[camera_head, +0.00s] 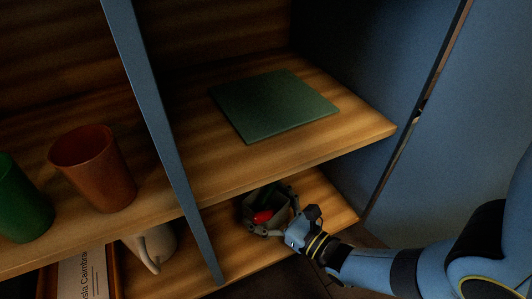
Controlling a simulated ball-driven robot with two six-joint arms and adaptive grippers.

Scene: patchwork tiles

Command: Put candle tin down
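My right gripper (272,218) reaches in from the lower right to the lower shelf, below the front edge of the upper shelf. Its fingers lie around a small dark grey-green round thing with a bright red patch, which looks like the candle tin (262,203). The fingers partly cover it, and shadow hides its base, so I cannot tell whether it touches the shelf. A flat dark green square mat (274,106) lies bare on the upper shelf. My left gripper is not in view.
A blue upright divider (160,120) stands left of the mat. Beyond it are a brown cup (93,168) and a green cup (20,200). Below are a pale mug (155,245) and a lettered item (83,275). A blue side panel (350,70) bounds the right.

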